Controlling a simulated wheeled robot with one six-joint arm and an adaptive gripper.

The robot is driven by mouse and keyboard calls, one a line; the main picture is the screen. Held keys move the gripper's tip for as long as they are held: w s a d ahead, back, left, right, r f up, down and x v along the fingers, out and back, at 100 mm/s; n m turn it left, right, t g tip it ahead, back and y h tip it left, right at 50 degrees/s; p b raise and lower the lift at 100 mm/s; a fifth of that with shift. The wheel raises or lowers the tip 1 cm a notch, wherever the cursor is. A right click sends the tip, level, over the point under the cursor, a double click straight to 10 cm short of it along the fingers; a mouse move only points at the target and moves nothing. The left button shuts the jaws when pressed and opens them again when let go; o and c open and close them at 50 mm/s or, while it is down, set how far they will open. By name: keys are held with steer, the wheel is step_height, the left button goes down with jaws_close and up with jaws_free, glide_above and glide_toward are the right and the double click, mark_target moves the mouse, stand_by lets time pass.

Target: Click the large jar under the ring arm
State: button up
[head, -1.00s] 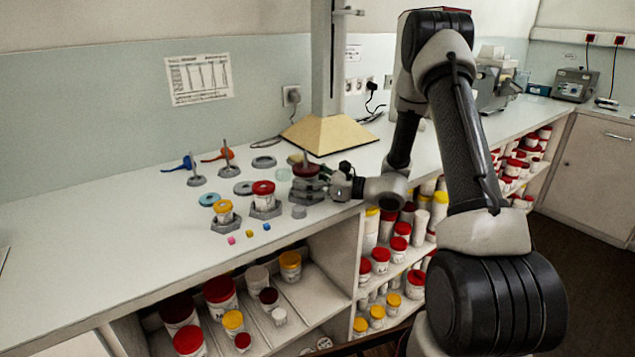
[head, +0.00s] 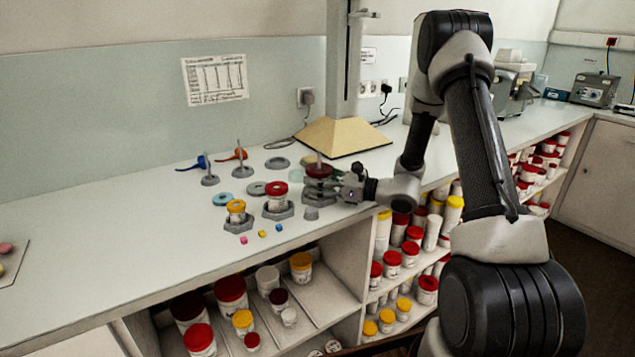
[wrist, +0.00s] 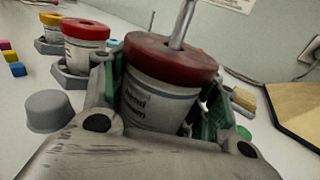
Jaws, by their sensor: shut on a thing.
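The large jar (wrist: 160,98) is white with dark print and a dark red lid. In the wrist view it stands between the green-padded fingers of my gripper (wrist: 155,105). The fingers are shut on its sides. A thin metal rod (wrist: 184,22) rises at the top of the lid; I cannot tell whether it passes into the lid. In the head view the dark red lid (head: 319,171) shows at the fingertips of my gripper (head: 322,184), over the counter. The jar's base is hidden by the gripper. I cannot make out a separate ring arm.
A red-lidded jar (head: 277,194) and a yellow-lidded jar (head: 236,211) stand in grey holders to the left. A grey cap-like piece (head: 311,213) and small coloured cubes (head: 262,233) lie in front. A column on a tan base (head: 344,138) stands behind. The left counter is mostly clear.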

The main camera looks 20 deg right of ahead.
mark_target(318, 170)
steer(key=shift+r, duration=1.55)
